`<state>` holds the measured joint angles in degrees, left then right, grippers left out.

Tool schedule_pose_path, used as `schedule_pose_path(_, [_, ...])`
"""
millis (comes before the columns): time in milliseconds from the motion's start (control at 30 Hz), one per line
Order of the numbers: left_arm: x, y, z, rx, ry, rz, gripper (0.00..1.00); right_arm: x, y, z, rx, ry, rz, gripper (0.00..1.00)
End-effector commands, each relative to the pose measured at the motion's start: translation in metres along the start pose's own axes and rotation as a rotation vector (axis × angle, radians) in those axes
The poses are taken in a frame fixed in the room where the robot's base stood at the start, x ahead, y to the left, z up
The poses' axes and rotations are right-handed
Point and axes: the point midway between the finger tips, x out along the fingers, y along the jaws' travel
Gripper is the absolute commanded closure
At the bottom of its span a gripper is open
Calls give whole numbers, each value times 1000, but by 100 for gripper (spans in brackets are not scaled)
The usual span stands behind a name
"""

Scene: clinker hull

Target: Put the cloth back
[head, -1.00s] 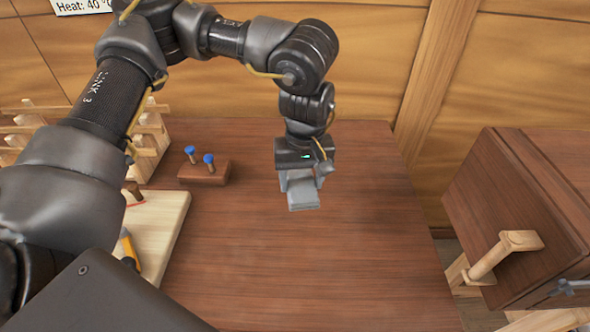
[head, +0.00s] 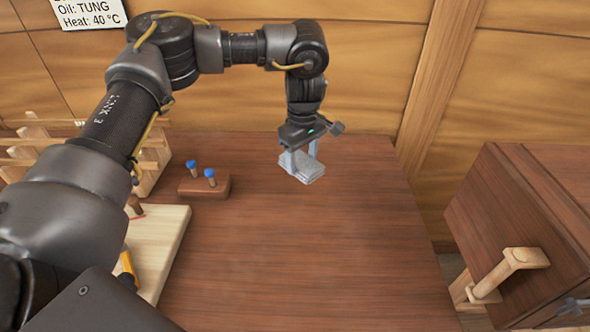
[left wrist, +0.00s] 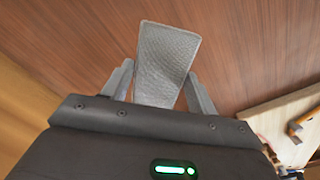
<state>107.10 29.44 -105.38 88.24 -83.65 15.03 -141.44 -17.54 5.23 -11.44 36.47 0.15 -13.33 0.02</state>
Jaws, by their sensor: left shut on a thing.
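The cloth (head: 309,173) is a grey, folded, flat pad near the back of the brown bench. My left gripper (head: 300,158) points down with its fingers shut on the cloth. In the left wrist view the cloth (left wrist: 167,55) sticks out past the fingertips, with a finger (left wrist: 118,80) on one side and a finger on the other. Whether the cloth touches the bench top or hangs just above it I cannot tell. My right gripper is not seen.
A small wooden block with blue-topped pegs (head: 204,187) stands left of the cloth. A pale board (head: 160,245) and a wooden rack (head: 150,160) are further left. A brown cabinet with a wooden handle (head: 510,268) stands right. The bench's middle (head: 300,260) is clear.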

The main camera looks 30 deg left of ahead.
Motion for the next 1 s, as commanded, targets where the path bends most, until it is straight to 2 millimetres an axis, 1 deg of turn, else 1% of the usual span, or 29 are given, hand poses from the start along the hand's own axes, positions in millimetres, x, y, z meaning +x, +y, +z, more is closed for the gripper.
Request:
schedule_pose_path(33, [11, 1, -7, -3, -1, -5, 63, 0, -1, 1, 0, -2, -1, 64])
schedule_pose_path(100, [21, 4, -15, -1, -2, -3, 63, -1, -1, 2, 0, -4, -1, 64])
schedule_pose_path(267, [34, 7, -26, 0, 0, -3, 63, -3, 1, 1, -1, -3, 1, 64])
schedule_pose_path(467, [38, 8, -28, 3, 0, -1, 63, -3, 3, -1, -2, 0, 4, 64])
schedule_pose_path(567, [42, 9, -32, 0, 0, -2, 63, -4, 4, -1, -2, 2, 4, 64])
schedule_pose_path(633, [49, 10, -37, 0, 1, -3, 63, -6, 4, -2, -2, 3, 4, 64])
schedule_pose_path(767, [68, 9, -36, 2, 0, -5, 63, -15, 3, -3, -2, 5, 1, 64])
schedule_pose_path(867, [76, 9, -36, 2, 1, -1, 63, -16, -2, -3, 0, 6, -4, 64])
schedule_pose_path(1000, [77, 10, -36, 2, 1, 0, 63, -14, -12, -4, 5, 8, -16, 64])
